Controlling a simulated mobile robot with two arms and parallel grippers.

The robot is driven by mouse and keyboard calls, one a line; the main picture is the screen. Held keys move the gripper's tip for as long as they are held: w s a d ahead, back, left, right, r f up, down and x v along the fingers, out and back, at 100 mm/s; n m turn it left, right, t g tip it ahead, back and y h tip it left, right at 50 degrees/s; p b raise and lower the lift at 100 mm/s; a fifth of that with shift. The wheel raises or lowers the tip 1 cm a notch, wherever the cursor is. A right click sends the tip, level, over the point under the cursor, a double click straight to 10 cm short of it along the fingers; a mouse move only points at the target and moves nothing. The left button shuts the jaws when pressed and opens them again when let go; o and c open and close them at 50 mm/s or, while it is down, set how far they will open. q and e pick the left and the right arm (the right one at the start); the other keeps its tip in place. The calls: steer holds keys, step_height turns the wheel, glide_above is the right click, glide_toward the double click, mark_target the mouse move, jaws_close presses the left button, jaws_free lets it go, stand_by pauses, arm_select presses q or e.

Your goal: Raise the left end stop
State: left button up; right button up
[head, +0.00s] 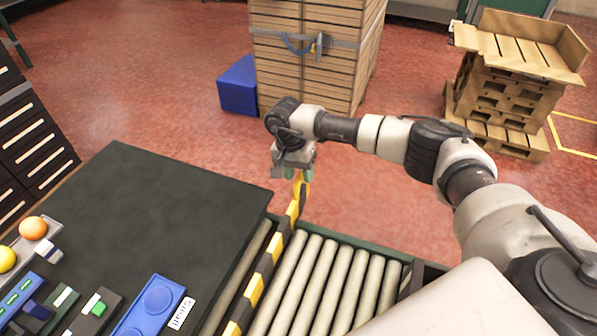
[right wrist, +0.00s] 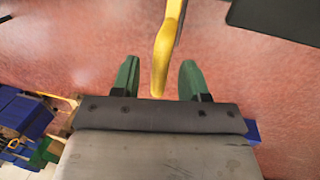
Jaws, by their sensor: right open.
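The end stop is a yellow and black striped bar (head: 265,265) lying between the black table top and the rollers. A yellow handle (head: 303,190) rises at its far end. My right gripper (head: 299,174) is at this handle, its jaws pointing down. In the right wrist view, the open green fingers (right wrist: 160,82) stand on either side of the yellow handle (right wrist: 163,67), with a gap on both sides. The handle's tip reaches close to the gripper's palm. My left gripper is not in view.
Metal rollers (head: 320,285) lie right of the striped bar. A blue box (head: 239,86) and stacked crates (head: 310,50) stand behind.

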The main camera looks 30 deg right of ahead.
step_height(320, 180, up, 11)
steer(key=w+a, duration=0.1)
steer(key=shift+w+a+f, duration=0.2)
steer(key=shift+w, duration=0.1)
stand_by(0.5)
